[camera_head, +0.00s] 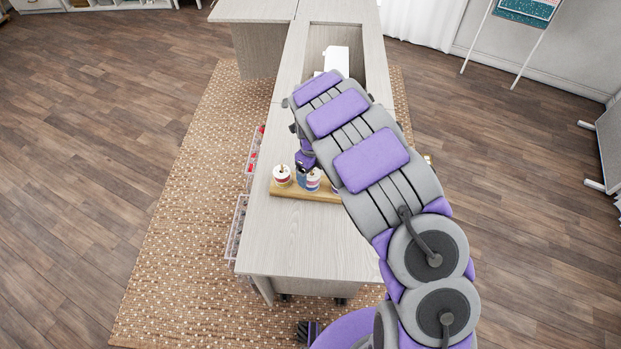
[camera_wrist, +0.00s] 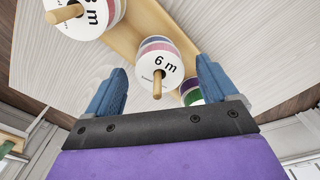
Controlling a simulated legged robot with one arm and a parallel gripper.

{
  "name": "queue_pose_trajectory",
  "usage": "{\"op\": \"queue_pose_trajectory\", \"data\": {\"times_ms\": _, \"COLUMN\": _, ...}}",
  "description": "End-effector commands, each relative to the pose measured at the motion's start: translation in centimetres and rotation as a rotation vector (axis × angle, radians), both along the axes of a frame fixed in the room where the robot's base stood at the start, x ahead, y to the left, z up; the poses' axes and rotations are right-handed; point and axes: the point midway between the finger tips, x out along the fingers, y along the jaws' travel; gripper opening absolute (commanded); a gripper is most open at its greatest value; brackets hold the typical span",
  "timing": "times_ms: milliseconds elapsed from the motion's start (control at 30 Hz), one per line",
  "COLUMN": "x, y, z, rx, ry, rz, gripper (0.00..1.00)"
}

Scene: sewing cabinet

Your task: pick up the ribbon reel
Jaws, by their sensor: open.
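Ribbon reels with white round faces sit on wooden pegs along a wooden board (camera_head: 285,191). In the wrist view, a reel marked "6 m" (camera_wrist: 162,62) is in the middle, with pinkish and bluish bands. A larger-looking, partly cut-off reel (camera_wrist: 88,14) is at upper left, and a green and purple one (camera_wrist: 191,92) is partly hidden behind my right finger. In the head view, one reel (camera_head: 282,176) is at left and another (camera_head: 313,181) beside it. My gripper (camera_wrist: 161,75) is open and empty, its blue fingers on either side of the "6 m" reel. Contact is unclear.
The board stands on a pale wood cabinet top (camera_head: 300,240), bare toward the near end. Clear drawers (camera_head: 238,225) stick out on its left side. A white object (camera_head: 336,58) stands in a recess at the far end. My arm covers the right side.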

Motion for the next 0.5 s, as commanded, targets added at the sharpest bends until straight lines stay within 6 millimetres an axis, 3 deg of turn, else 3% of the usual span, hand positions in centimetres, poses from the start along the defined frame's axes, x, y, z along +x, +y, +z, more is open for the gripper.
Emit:
{"op": "queue_pose_trajectory", "data": {"times_ms": 267, "x": 0.03, "y": 0.43, "z": -0.63, "rx": -0.003, "ry": -0.002, "rz": 0.000, "gripper": 0.86}}
{"op": "queue_pose_trajectory", "data": {"times_ms": 500, "x": 0.05, "y": 0.44, "z": -0.65, "rx": -0.004, "ry": -0.002, "rz": 0.000, "gripper": 0.64}}
